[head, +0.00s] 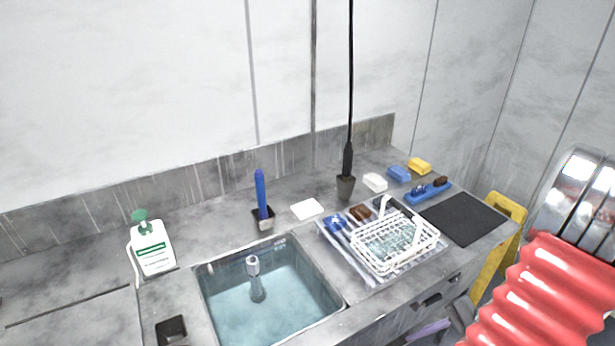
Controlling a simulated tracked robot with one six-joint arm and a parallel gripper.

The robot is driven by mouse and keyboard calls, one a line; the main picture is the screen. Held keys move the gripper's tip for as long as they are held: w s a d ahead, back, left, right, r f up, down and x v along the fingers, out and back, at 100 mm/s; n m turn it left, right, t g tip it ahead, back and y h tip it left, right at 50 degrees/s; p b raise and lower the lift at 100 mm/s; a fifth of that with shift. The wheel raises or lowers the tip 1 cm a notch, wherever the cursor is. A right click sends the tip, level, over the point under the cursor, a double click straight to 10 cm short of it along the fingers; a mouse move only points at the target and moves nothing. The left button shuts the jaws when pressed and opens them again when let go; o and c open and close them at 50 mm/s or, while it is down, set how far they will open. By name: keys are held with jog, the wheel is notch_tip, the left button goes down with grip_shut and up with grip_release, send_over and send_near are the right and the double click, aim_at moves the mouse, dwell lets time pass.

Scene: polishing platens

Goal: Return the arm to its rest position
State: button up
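My gripper is not in view, so I cannot see its fingers or whether it holds anything. A large red ribbed sleeve (545,295) fills the lower right, with a shiny metal rounded part (575,200) above it. I cannot tell for sure whether these belong to my arm. The grey counter (200,228) runs across the view. A white wire basket (395,240) sits on a tray at the right of the sink.
A water-filled sink (270,290) is in the middle. A white pump bottle (152,247), an upright blue handle (262,195) and a black wand in a grey cup (346,186) stand around it. A black mat (463,217) lies at right; a yellow frame (500,240) stands beyond.

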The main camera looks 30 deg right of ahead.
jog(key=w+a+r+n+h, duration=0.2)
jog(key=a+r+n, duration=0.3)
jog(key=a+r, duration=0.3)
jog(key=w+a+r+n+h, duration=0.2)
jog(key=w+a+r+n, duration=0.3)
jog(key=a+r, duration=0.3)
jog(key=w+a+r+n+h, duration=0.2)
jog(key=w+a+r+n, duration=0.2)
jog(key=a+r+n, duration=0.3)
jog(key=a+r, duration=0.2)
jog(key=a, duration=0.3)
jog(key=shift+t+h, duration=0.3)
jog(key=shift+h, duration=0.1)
